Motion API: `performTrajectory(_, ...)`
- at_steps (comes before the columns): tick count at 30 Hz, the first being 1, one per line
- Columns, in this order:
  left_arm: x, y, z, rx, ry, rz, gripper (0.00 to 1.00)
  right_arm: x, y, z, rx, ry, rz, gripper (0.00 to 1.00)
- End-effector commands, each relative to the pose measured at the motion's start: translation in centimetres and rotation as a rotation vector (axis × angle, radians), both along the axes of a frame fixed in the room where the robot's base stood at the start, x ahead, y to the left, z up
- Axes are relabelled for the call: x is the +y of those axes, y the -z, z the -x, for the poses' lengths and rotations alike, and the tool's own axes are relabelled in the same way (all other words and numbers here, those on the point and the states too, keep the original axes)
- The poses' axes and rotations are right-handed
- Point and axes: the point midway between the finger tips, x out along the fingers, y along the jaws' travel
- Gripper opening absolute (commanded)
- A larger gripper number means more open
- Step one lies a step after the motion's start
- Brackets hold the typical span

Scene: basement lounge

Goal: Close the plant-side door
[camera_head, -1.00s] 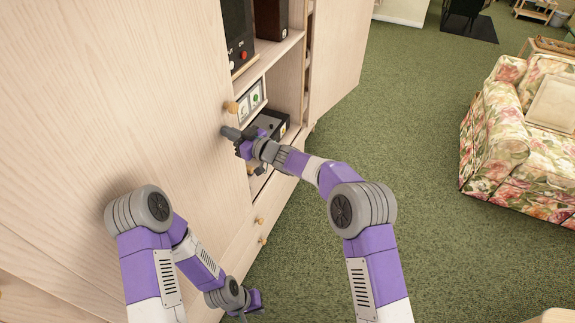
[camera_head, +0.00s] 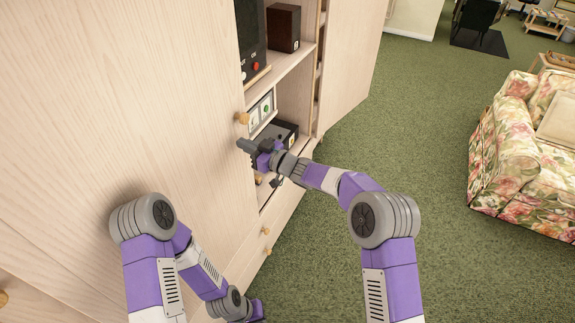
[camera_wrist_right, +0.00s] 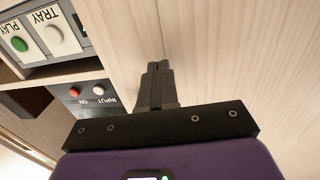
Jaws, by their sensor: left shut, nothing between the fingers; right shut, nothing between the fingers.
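A large pale wooden cabinet door (camera_head: 120,90) with a round knob (camera_head: 241,118) fills the left of the head view. A second pale door (camera_head: 350,60) stands open beyond the shelves. No plant is in view, so I cannot tell which door is plant-side. My right gripper (camera_head: 243,146) is shut and empty, just below the knob by the near door's edge. In the wrist view its fingers (camera_wrist_right: 158,75) point at pale wood; contact is unclear. My left gripper (camera_head: 256,311) is low beside the cabinet, shut, its fingers barely visible.
Cabinet shelves (camera_head: 290,65) hold dark devices, a speaker box (camera_head: 284,27) and a panel with buttons (camera_wrist_right: 43,32). Drawers with knobs lie below. A floral sofa (camera_head: 515,150) stands at right. Green carpet (camera_head: 400,130) between is clear.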

Motion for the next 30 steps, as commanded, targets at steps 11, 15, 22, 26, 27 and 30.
performTrajectory(11,0.0,0.0,0.0,0.0,0.001,0.001,0.0,-7.9,0.2,3.2,0.004,0.005,0.005,0.0)
performTrajectory(15,0.0,0.0,0.0,0.001,0.001,0.0,0.0,-9.2,0.3,3.9,0.003,0.002,0.007,0.0)
performTrajectory(22,0.0,0.0,0.0,0.001,0.001,0.0,0.0,-10.0,0.4,4.3,0.005,0.002,0.008,0.0)
performTrajectory(26,0.0,0.0,0.0,0.001,0.001,0.0,0.0,-10.6,2.1,4.3,0.053,0.037,0.008,0.0)
performTrajectory(27,0.0,0.0,0.0,0.001,0.001,0.0,0.0,-11.1,3.3,4.3,0.088,0.064,0.009,0.0)
performTrajectory(30,0.0,0.0,0.0,0.001,0.001,0.0,0.0,-12.9,7.8,4.7,0.22,0.159,0.021,0.0)
